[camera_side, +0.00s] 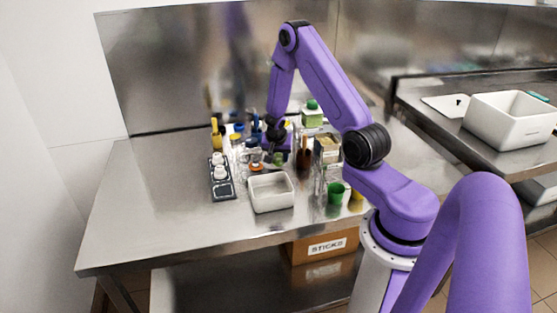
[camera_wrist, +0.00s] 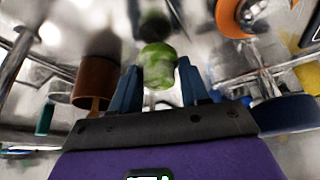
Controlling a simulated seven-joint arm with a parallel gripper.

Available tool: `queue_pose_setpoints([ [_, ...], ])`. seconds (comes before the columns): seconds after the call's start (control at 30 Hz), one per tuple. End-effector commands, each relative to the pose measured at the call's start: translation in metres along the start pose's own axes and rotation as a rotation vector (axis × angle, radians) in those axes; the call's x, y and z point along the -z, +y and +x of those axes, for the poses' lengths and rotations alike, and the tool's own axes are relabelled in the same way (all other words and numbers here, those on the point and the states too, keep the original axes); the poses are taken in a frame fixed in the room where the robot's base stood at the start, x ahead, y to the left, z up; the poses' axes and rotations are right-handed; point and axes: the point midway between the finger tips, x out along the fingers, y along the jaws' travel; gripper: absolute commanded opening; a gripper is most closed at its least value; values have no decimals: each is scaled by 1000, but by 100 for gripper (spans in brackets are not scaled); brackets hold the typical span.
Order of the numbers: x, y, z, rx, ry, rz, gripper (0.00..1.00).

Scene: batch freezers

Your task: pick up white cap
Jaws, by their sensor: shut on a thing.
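My gripper (camera_side: 277,158) points down among the crowded items in the middle of the table. In the wrist view its two blue fingers (camera_wrist: 159,85) stand apart, with a green object (camera_wrist: 157,65) between their tips; the jaws are shut on it. The green object is blurred, and I cannot tell exactly what it is. Two small white pieces (camera_side: 219,167) sit in a dark tray (camera_side: 222,191) to the left of my gripper in the side view. They may be white caps, but they are too small to tell. No white cap shows clearly at my fingers.
An empty white bin (camera_side: 271,195) stands in front of my gripper. A green-capped bottle (camera_side: 312,115), a brown bottle (camera_side: 304,158) and a green cup (camera_side: 336,192) crowd the right. An orange ring (camera_wrist: 236,17) and a brown cylinder (camera_wrist: 96,80) are near the fingers. The table's left side is clear.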

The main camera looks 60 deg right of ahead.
Motion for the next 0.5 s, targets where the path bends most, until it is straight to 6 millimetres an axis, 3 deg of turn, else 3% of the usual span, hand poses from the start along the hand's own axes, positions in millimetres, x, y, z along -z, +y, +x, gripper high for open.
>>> queue_pose_setpoints([
  [0.5, 25, 0, -55, 3, 2, 3, 16],
])
